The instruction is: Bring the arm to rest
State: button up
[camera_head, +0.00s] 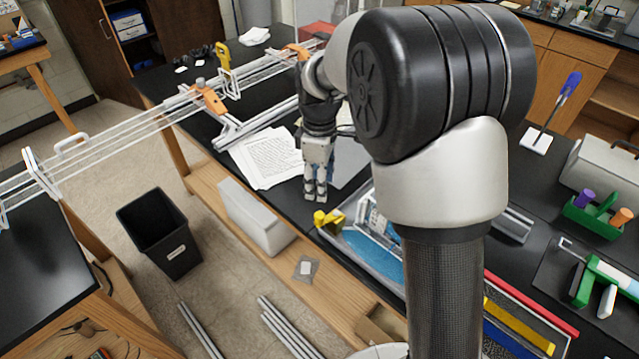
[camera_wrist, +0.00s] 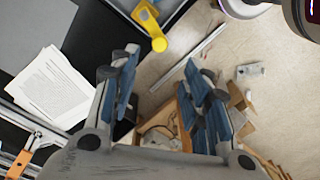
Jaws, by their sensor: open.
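My gripper (camera_head: 316,190) hangs pointing down near the front edge of the black bench, just right of the printed papers (camera_head: 268,158). In the wrist view my gripper (camera_wrist: 165,80) shows its two blue-padded fingers spread apart, with nothing between them. Beyond the fingers lie the bench edge, the floor and a wooden shelf below. My arm's large black and white joints cover much of the middle of the head view and hide part of the bench.
An extrusion frame (camera_head: 110,132) bridges two benches at left. A black bin (camera_head: 160,235) stands on the floor. A yellow-handled thing (camera_head: 328,220) and a blue-bottomed tray (camera_head: 370,254) lie close right of my gripper. A green tool caddy (camera_head: 597,215) is at right.

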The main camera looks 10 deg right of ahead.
dwell(0.3)
jog(key=s+d+r+m+t+b, duration=0.1)
jog(key=s+r+m+t+b, duration=0.1)
jog(key=s+r+m, duration=0.7)
jog(key=s+d+m+t+b, duration=0.1)
jog(key=s+m+t, duration=0.1)
jog(key=s, duration=1.6)
jog(key=shift+s+f+m+t, duration=0.2)
jog(key=shift+m+t, duration=0.1)
jog(key=shift+m, duration=0.4)
jog(key=shift+r, duration=0.1)
